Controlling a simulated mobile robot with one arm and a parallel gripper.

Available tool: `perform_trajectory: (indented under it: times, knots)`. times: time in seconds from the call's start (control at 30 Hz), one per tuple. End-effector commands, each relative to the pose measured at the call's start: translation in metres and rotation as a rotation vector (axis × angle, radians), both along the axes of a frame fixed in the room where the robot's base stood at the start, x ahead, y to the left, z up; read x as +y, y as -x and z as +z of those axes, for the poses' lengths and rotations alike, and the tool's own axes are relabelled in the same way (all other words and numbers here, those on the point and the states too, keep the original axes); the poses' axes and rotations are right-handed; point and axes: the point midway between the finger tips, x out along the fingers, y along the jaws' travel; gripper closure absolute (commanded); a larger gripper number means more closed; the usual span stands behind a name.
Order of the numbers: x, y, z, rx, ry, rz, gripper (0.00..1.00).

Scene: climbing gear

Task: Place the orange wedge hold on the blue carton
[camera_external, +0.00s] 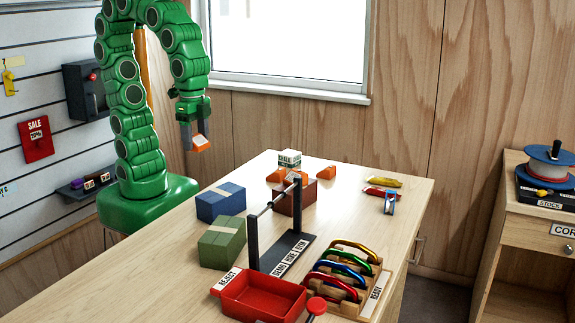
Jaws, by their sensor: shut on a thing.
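My green arm reaches over from the left, and my gripper (194,136) points down in the air above the back left of the table. It is shut on an orange wedge hold (201,143), which has a pale label on it. The blue carton (222,203), with a tan tape strip across it, stands on the table's left side, below and to the right of my gripper. Its top is clear. The held wedge is well apart from the carton.
A green carton (222,243) stands just in front of the blue one. A brown carton (303,198), several other orange wedges (326,172) and a chalk block (289,159) stand to the right. A dark rail stand (252,243), red tray (262,297) and carabiner rack (345,300) lie nearer.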

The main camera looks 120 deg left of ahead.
Motion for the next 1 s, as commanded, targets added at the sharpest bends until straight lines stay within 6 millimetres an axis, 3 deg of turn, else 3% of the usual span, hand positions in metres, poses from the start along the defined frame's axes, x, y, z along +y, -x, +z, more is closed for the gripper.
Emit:
perform_trajectory:
  times: [0.3,0.6,1.0]
  knots:
    - [-0.005,-0.035,-0.019,0.009,-0.003,0.0,0.7]
    - [-0.01,-0.062,-0.053,0.01,-0.003,0.0,0.7]
    - [-0.013,-0.078,-0.073,0.006,-0.003,0.0,0.7]
